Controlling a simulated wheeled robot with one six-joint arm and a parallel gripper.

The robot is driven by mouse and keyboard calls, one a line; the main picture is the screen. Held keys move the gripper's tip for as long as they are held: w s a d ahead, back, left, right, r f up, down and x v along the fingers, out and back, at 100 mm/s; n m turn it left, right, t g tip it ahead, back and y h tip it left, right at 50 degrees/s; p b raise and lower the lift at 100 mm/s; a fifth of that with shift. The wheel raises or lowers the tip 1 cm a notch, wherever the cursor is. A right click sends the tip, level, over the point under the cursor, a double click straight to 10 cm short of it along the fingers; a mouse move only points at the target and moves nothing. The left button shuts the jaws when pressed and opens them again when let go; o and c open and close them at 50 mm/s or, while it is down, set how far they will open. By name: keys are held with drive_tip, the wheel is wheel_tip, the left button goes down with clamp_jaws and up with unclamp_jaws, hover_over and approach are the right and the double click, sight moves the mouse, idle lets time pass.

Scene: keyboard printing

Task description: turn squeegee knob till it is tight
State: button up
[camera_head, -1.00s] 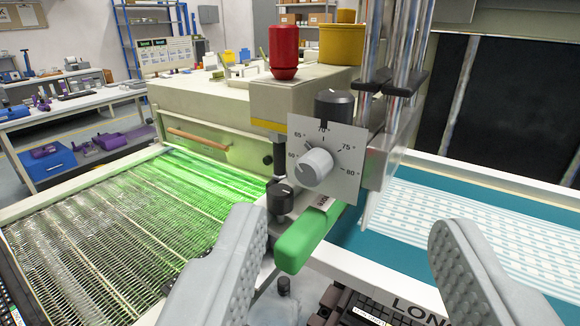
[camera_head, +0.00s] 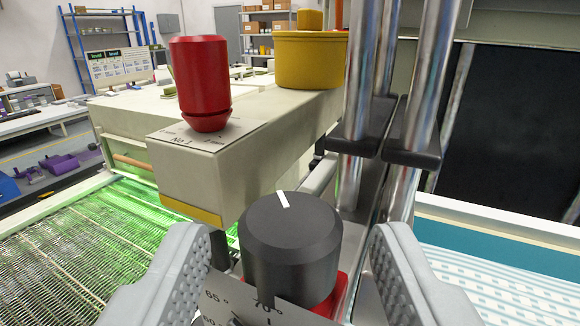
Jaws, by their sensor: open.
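A black round knob (camera_head: 288,245) with a white mark on top stands large in the lower middle of the camera view. I cannot confirm from a label that it is the squeegee knob. My gripper (camera_head: 290,255) is open, with one grey ridged finger on each side of the knob. A gap shows between each finger and the knob, so neither visibly touches it. The white mark points up and slightly left. A pale dial plate (camera_head: 235,300) with printed numbers shows below the knob, mostly cut off by the bottom edge.
A beige block (camera_head: 200,180) behind the knob carries a red knob (camera_head: 202,85) and a yellow pot (camera_head: 305,60). Shiny vertical rods (camera_head: 425,70) with black collars stand close on the right. A green-lit mesh belt (camera_head: 60,250) lies at left.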

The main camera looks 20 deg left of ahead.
drive_tip(key=shift+x, duration=1.3)
drive_tip(key=c, duration=0.9)
drive_tip(key=shift+c, duration=0.2)
drive_tip(key=shift+m+h, duration=0.3)
drive_tip(key=shift+h, duration=0.1)
